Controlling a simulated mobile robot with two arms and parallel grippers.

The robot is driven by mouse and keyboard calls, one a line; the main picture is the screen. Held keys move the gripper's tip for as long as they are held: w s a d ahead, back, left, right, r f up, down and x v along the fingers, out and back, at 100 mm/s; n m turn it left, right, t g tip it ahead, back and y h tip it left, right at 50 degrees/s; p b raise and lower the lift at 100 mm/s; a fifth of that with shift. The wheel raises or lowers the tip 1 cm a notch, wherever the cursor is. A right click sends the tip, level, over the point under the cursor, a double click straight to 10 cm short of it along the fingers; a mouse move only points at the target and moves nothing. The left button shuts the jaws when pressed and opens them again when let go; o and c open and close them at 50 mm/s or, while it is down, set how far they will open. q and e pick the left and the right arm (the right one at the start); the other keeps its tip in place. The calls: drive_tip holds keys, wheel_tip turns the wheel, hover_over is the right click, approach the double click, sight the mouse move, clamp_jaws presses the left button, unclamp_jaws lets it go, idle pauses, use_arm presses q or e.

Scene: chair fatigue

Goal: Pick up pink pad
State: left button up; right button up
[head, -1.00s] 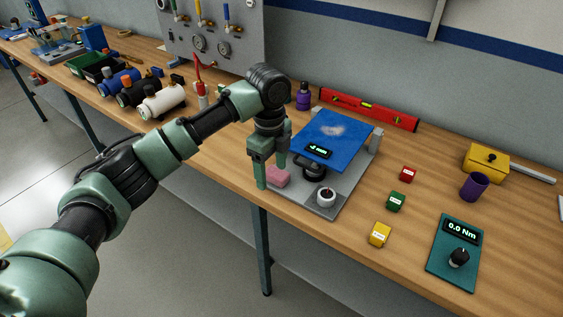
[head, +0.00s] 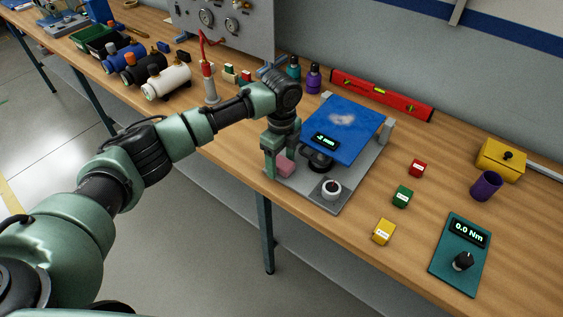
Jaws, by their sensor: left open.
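The pink pad (head: 286,166) is a small block at the left front corner of the grey base plate (head: 313,195) of the test rig. My left gripper (head: 277,168) points down over that corner, with its fingers open at the pad. One finger is on the pad's left side; the pad's far edge is partly hidden by the gripper. I cannot tell whether a finger touches the pad. My right gripper is not in view.
Red (head: 417,169), green (head: 402,197) and yellow (head: 384,232) cubes lie to the right. A teal torque device (head: 452,268) lies front right.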

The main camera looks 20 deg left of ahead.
sight(281, 161)
use_arm(q)
drive_tip(key=c, duration=1.4)
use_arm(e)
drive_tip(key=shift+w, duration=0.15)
use_arm(q)
drive_tip(key=shift+r, duration=0.2)
